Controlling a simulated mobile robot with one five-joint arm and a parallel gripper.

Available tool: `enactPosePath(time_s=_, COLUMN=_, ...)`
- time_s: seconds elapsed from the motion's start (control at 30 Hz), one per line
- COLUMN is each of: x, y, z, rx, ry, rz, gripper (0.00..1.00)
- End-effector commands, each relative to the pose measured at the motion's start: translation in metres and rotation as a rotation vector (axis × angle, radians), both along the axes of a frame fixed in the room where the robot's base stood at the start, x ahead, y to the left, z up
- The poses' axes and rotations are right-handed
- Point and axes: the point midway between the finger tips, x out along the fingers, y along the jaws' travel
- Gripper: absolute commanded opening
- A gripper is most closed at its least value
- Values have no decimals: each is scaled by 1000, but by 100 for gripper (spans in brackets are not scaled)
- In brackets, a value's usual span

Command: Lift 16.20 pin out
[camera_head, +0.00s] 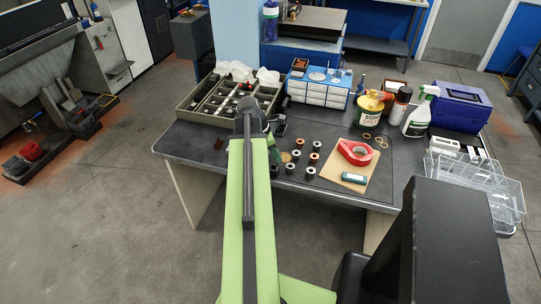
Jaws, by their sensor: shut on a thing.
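My green arm reaches forward over the bench, and its dark joint hides much of what lies behind it. A small part of my gripper (275,152) shows just right of the arm, low over the bench. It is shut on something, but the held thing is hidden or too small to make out. I cannot pick out the 16.20 pin by any label. Several small spools (311,171) with dark and copper-coloured parts stand in rows to the right of my gripper. A grey compartment tray (183,111) with dark parts stands behind and left of it.
A blue and white drawer unit (318,91) stands at the back. A yellow-green can (369,113), a spray bottle (417,117) and a blue case (461,106) stand to its right. Red tape (354,152) lies on a tan board (345,178). A clear bin (478,189) is at the right.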

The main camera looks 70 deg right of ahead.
Motion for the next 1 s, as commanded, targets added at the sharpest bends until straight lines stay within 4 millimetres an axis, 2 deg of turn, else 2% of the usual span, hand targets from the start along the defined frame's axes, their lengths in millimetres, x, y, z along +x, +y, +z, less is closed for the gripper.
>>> enactPosePath(time_s=0.03, x=-14, y=2, z=14, rx=-1, ry=-1, rz=-5, gripper=0)
enactPosePath(time_s=0.2, x=-56, y=-1, z=40, rx=-1, ry=-1, rz=-5, gripper=0)
enactPosePath(time_s=0.4, x=-90, y=-4, z=57, rx=-1, ry=-1, rz=-3, gripper=0)
enactPosePath(time_s=0.6, x=-100, y=-5, z=60, rx=-1, ry=-1, rz=0, gripper=0)
enactPosePath(time_s=1.0, x=-100, y=-5, z=59, rx=-1, ry=-1, rz=0, gripper=0)
